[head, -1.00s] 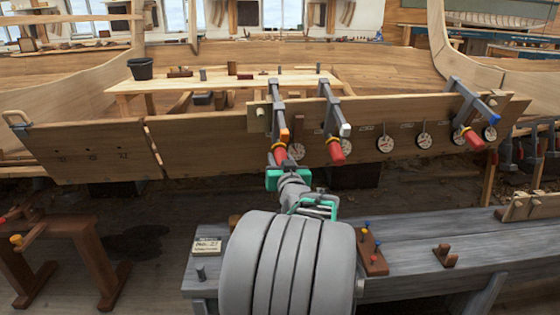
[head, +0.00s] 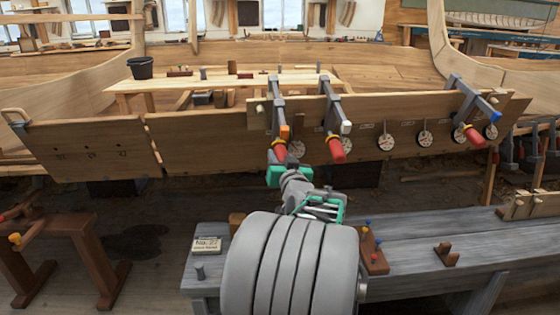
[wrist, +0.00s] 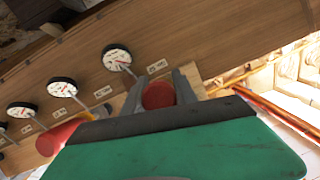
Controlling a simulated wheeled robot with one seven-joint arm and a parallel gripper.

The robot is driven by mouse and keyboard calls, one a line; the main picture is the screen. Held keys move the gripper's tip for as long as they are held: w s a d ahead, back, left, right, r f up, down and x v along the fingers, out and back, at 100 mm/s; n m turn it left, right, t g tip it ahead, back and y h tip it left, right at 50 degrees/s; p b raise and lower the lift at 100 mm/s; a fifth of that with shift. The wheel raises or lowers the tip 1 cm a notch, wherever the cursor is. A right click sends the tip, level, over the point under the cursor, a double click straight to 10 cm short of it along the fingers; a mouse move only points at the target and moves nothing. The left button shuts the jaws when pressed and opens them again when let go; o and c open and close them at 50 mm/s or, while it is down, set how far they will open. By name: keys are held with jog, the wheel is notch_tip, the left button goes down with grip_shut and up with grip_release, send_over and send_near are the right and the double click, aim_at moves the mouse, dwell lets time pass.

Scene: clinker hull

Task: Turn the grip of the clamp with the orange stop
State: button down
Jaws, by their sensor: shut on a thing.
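The clamp with the orange stop (head: 284,131) hangs on the hull plank, its grey bar upright. Its red grip (head: 280,149) points down toward me. My gripper (head: 275,161) is shut on this grip from below, and its green body shows under it. In the wrist view the round red grip end (wrist: 158,95) sits between the two grey fingers of my gripper (wrist: 160,92). The fingers and my gripper partly hide the grip in the head view.
A clamp with a white stop (head: 345,128) is close on the right, and one with a blue stop (head: 491,114) is farther right. Round dials (head: 385,142) line the plank. A grey bench (head: 420,254) stands below.

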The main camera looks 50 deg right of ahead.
jog(key=shift+f+m+t+y+b, duration=0.15)
jog(key=shift+m+t+y+b, duration=0.45)
jog(key=shift+m+b, duration=0.35)
jog(key=shift+w+a+r+m+t+y+b, duration=0.15)
jog(key=shift+m+t+y+b, duration=0.2)
jog(key=shift+m+t, duration=0.25)
jog(key=shift+a+r+m+t+y+b, duration=0.1)
jog(key=shift+m+t+y+b, duration=0.25)
jog(key=shift+m, duration=0.3)
jog(key=c, duration=1)
grip_release()
jog(key=shift+o, duration=0.2)
jog(key=p+v, duration=0.1)
jog(key=v, duration=0.6)
jog(key=shift+s+a, duration=0.15)
jog(key=shift+s, duration=0.25)
